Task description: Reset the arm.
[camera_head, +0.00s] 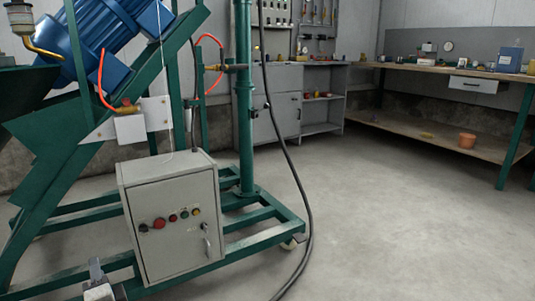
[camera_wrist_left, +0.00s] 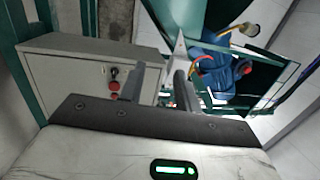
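My left gripper (camera_head: 97,268) shows at the bottom left of the head view, low in front of the grey control box. In the left wrist view the gripper (camera_wrist_left: 158,72) has its two fingers apart with nothing between them. The grey control box (camera_head: 165,215) stands on the green frame and has a row of red, green and dark knobs on its front. It also shows in the left wrist view (camera_wrist_left: 75,80), behind the fingers, with its red button visible. My right gripper is in neither view.
The green wheeled machine frame (camera_head: 245,155) with a blue motor (camera_head: 105,45) fills the left side. A black hose (camera_head: 290,165) hangs down to the floor. A workbench (camera_head: 440,70) and grey cabinets (camera_head: 275,105) stand at the back. The floor at right is clear.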

